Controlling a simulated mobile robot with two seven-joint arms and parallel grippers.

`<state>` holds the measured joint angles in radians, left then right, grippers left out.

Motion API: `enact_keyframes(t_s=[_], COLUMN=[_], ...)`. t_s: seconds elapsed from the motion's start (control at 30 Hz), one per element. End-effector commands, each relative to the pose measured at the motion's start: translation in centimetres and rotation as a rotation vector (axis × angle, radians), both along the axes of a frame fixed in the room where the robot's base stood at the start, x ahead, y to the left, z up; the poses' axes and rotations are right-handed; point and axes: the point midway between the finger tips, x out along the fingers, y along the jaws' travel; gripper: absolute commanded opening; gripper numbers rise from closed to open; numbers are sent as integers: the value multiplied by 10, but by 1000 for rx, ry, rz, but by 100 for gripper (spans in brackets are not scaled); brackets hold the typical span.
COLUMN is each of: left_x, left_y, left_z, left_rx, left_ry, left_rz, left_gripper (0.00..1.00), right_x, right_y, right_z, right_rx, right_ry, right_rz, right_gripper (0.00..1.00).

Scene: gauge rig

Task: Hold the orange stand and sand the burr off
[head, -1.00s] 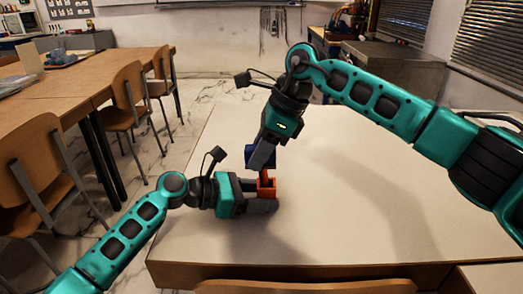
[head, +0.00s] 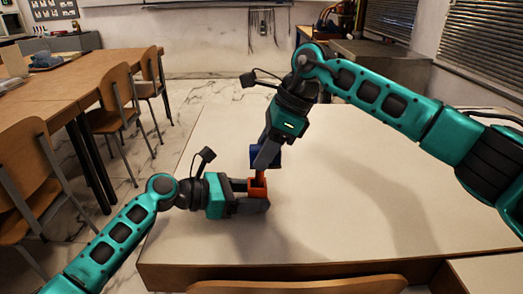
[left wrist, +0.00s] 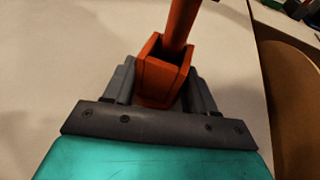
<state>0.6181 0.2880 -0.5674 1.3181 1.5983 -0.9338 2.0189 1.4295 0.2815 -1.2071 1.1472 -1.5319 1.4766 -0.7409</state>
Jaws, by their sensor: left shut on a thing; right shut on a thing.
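The orange stand (head: 257,189) is upright on the white table, with an open square top. My left gripper (head: 256,193) is shut on it from the left; in the left wrist view the fingers press both sides of the orange stand (left wrist: 158,82). An orange rod (left wrist: 181,25) rises out of the stand's opening and leans slightly. My right gripper (head: 264,158) is above the stand, shut on a dark blue block (head: 273,156), which sits at the top of the rod. I cannot make out the burr, and the block's contact with the rod is too small to tell.
The white table (head: 370,190) is clear around the stand, with open room to the right and behind. A wooden chair back (head: 300,286) stands at the front edge. Wooden tables and chairs (head: 125,95) are on the left.

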Motion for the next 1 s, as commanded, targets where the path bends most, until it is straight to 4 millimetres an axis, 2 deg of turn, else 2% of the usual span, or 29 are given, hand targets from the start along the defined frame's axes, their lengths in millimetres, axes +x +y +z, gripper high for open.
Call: enact_keyframes(t_s=[0.03, 0.17, 0.73, 1.0], left_x=[0, 0, 0, 0], left_y=[2, 2, 2, 1], left_z=[-3, -3, -3, -3], left_rx=[5, 6, 7, 6], left_ry=[2, 2, -1, -1], left_rz=[2, 3, 2, 1], left_gripper=[39, 39, 39, 39], right_x=[0, 0, -1, -1], right_y=[-4, -3, 27, 31], right_z=[-8, -8, -8, -7], right_rx=[-16, -17, -12, -10], right_ry=[9, 9, 8, 8], right_rz=[-6, -6, -1, -1], right_gripper=[4, 4, 4, 4])
